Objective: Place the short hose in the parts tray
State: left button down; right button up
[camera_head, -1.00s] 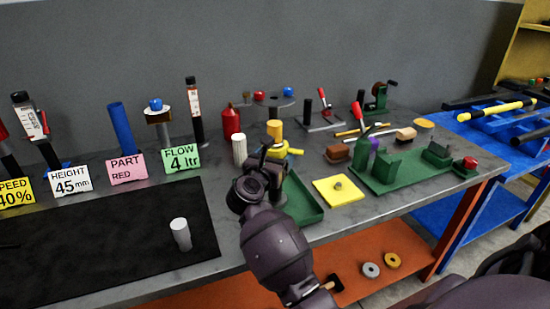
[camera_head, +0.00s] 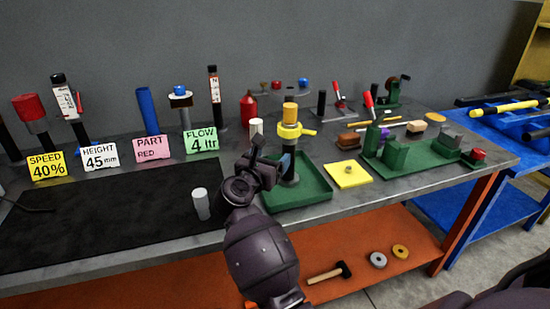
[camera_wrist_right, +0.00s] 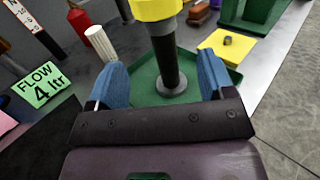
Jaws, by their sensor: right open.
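The green parts tray (camera_head: 312,200) lies on the grey bench right of the black mat; the right wrist view shows its green floor (camera_wrist_right: 204,92). A black post (camera_head: 291,170) with a round base and yellow collar stands at the tray. A white ribbed cylinder (camera_head: 256,126), possibly the short hose, stands behind the tray, apart from my gripper; it also shows in the right wrist view (camera_wrist_right: 100,43). A smooth pale cylinder (camera_head: 201,204) stands on the mat. My right gripper (camera_head: 271,153) is open, its blue fingers apart and empty, in front of the post. My left gripper is out of view.
A yellow plate (camera_head: 348,175) and a green fixture (camera_head: 397,154) are right of the tray. Sign cards (camera_head: 153,149) and tall posts line the back left. A red bottle (camera_head: 249,108) stands behind. The black mat (camera_head: 110,220) is mostly clear.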

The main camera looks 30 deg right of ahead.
jog(key=s+a+f+m+y, duration=0.2)
jog(key=s+f+m+y, duration=0.5)
jog(key=s+f+m, duration=0.4)
jog(key=s+a+f+m+t+y, duration=0.1)
jog(key=s+a+f+m+y, duration=0.2)
jog(key=s+f+m+y, duration=0.5)
jog(key=s+f+m, duration=0.4)
jog(key=s+f, duration=0.5)
jog(key=s, duration=0.4)
jog(key=shift+f, duration=0.25)
jog(key=shift+w, duration=0.1)
